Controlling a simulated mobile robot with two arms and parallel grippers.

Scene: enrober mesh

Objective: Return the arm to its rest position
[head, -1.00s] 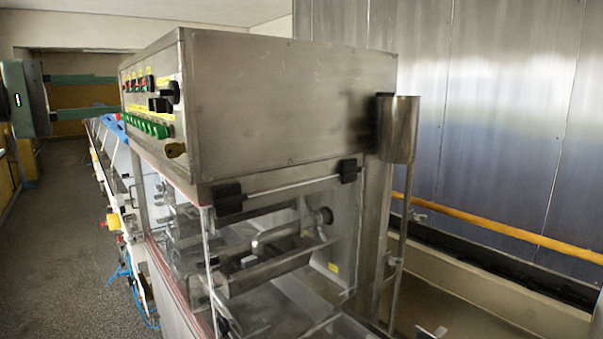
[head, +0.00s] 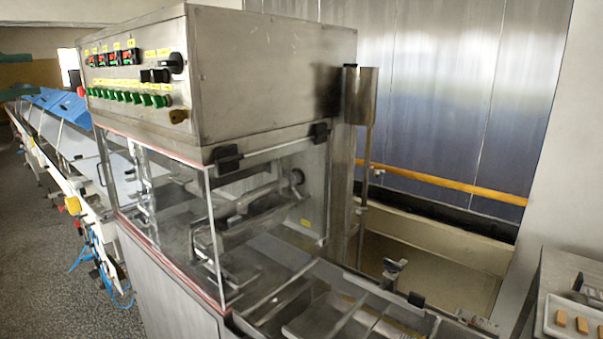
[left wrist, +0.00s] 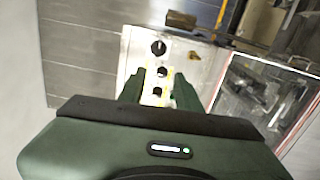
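My left gripper (head: 30,75) shows only at the left edge of the head view, where its two green fingertips reach in, one above the other. The rest of that arm is outside the picture. In the left wrist view the same gripper (left wrist: 158,82) has its fingers apart with nothing held between them. Behind the fingers is the machine's control panel (left wrist: 140,58) with black knobs, and the gripper seems clear of it. My right gripper is in neither current view.
A steel enrober machine (head: 265,75) with switches and a clear guard (head: 165,215) fills the middle. A conveyor line (head: 60,150) runs back at left. A tray (head: 580,318) with several tan bars is at lower right. Open floor (head: 40,270) lies at left.

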